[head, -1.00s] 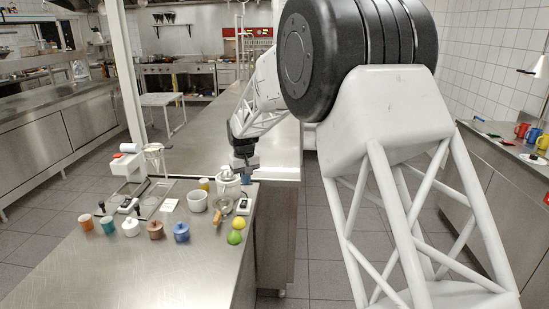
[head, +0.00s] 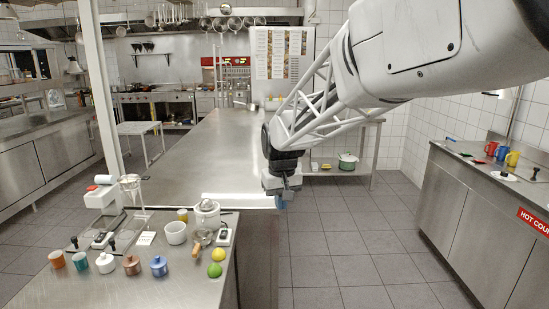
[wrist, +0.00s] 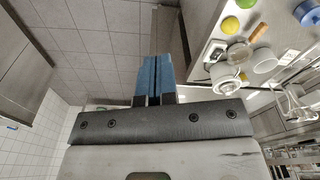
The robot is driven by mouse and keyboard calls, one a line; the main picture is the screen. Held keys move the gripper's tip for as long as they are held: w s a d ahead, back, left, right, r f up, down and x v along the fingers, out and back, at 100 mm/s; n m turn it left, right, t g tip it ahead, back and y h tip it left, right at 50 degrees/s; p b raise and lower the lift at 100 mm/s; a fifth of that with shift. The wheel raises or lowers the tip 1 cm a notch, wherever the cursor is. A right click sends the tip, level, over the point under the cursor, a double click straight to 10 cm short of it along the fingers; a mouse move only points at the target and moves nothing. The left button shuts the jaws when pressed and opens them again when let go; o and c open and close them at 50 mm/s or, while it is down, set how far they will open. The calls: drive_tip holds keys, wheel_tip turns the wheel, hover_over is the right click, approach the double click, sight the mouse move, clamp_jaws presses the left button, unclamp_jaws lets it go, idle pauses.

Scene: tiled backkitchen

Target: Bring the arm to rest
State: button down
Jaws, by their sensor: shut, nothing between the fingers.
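My gripper (head: 280,200) hangs at the end of my arm over the open floor, just right of the near counter's right end in the head view. In the wrist view its two blue fingers (wrist: 153,80) lie together, with nothing between them. It is apart from the counter items. In the head view my arm comes in from the upper right and hides part of the back of the room.
The near steel counter (head: 190,285) holds several cups and jars, a white bowl (head: 176,233), a yellow lemon (head: 218,254) and a green lime (head: 215,270). A right counter (head: 450,180) bears several coloured mugs. The tiled floor (head: 340,245) between is clear.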

drive_tip(key=s+d+r+m+t, duration=0.1)
drive_tip(key=s+d, duration=0.5)
drive_tip(key=s, duration=0.4)
drive_tip(key=s+d+r+m, duration=0.1)
drive_tip(key=s+d, duration=0.4)
drive_tip(key=s, duration=0.4)
drive_tip(key=s+d+f+m, duration=0.1)
drive_tip(key=s+d+f, duration=0.1)
drive_tip(key=s, duration=0.6)
drive_tip(key=s+d+f, duration=0.2)
drive_tip(key=s+d, duration=0.1)
drive_tip(key=s, duration=0.6)
drive_tip(key=shift+d+f+m+t, duration=0.15)
drive_tip(key=shift+d+m+t, duration=0.15)
drive_tip(key=shift+d+m, duration=0.1)
